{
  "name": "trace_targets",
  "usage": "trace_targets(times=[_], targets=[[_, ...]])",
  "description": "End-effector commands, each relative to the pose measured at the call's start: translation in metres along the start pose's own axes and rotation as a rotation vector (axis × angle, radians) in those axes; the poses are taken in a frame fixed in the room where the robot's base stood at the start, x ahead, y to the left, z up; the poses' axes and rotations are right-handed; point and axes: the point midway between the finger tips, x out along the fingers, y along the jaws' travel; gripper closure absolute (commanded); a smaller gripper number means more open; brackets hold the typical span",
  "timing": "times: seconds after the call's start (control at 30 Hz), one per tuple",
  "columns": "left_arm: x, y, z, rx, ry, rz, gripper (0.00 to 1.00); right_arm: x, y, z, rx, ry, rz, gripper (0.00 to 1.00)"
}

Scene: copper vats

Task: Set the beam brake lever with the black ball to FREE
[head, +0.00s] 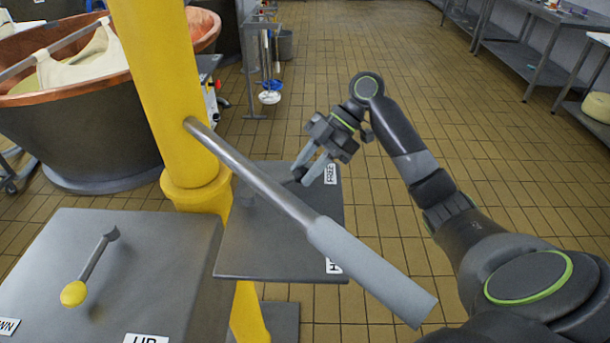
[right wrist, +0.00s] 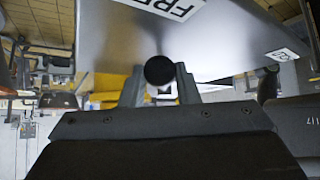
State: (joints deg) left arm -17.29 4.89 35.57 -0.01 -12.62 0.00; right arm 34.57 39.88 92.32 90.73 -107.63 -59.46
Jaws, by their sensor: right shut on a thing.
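The beam brake lever's black ball (right wrist: 159,70) sits between the fingertips of my right gripper (right wrist: 160,88) in the right wrist view. In the head view my right gripper (head: 308,172) is shut on the ball (head: 300,173) over the grey brake plate (head: 280,250). The lever's shaft is mostly hidden behind the long steel bar. The FREE label (head: 331,174) lies just right of the fingertips; it also shows in the right wrist view (right wrist: 172,6). A label starting with H (head: 333,266) is nearer me, partly covered by the bar's grip. My left gripper is out of view.
A long bar with a grey grip (head: 365,265) slants from the yellow column (head: 170,90) across the plate, close to my right gripper. A yellow-ball lever (head: 75,292) stands on a box at left. A copper vat (head: 75,120) is behind.

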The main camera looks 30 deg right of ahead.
Motion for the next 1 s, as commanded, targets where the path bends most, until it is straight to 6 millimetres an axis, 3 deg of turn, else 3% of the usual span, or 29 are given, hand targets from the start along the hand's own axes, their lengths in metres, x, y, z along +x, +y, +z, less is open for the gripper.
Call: trace_targets(times=[0.6, 0.63, 0.7, 0.8, 1.0], targets=[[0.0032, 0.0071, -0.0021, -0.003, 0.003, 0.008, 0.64, -0.0015, 0.0061, 0.0013, -0.026, 0.002, -0.023, 1.00], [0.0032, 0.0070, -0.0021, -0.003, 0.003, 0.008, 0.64, -0.0015, 0.0061, 0.0013, -0.026, 0.002, -0.023, 0.69], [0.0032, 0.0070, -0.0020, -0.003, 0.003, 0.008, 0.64, -0.0015, 0.0061, 0.0012, -0.026, 0.002, -0.023, 0.60], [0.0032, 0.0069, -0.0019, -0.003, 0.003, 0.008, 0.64, -0.0013, 0.0059, 0.0014, -0.025, 0.002, -0.023, 0.50], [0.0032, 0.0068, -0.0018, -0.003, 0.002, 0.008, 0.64, -0.0011, 0.0057, 0.0017, -0.024, 0.002, -0.024, 0.50]])
